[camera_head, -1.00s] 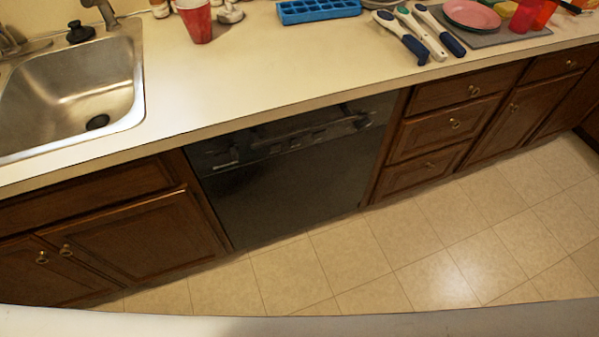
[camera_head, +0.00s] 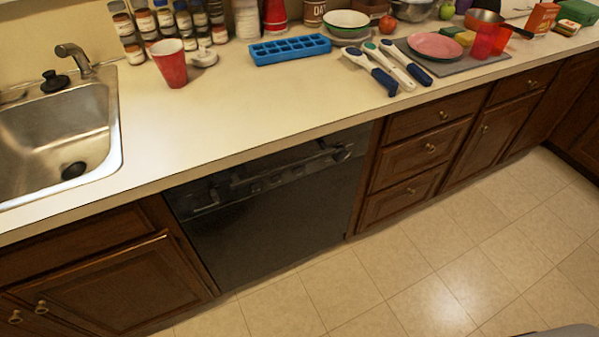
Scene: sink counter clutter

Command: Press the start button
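A black dishwasher (camera_head: 275,215) is built in under the counter, between the sink cabinet and a stack of drawers. Its door is shut. A control strip (camera_head: 265,180) with a handle and a round knob (camera_head: 341,153) runs along its top edge. The strip is dark and seen from above, so I cannot make out a separate start button on it. Neither of my grippers is in view.
The counter (camera_head: 215,125) overhangs the dishwasher, its front clear. A sink (camera_head: 55,130) is at left. The tiled floor (camera_head: 400,260) is free.

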